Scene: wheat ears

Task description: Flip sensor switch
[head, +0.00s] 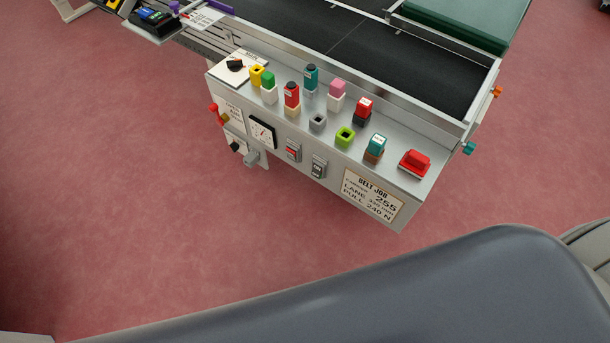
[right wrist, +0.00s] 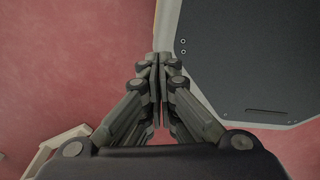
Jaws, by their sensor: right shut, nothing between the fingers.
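A grey control box (head: 225,84) stands at the side of a conveyor in the head view. Its front face carries a red rocker switch (head: 292,152) and a dark rocker switch (head: 318,167). A black rotary knob (head: 235,65) sits on a white plate at the left end of its top. The labels by these are too small to read, so I cannot tell which is the sensor switch. My right gripper (right wrist: 158,62) is shut and empty in the right wrist view, and no switch shows near it there. My left gripper is not in view.
Several coloured blocks and buttons, including a large red button (head: 415,162), crowd the box top. The black belt (head: 330,40) lies behind. A dark panel (right wrist: 250,60) lies right of my right gripper.

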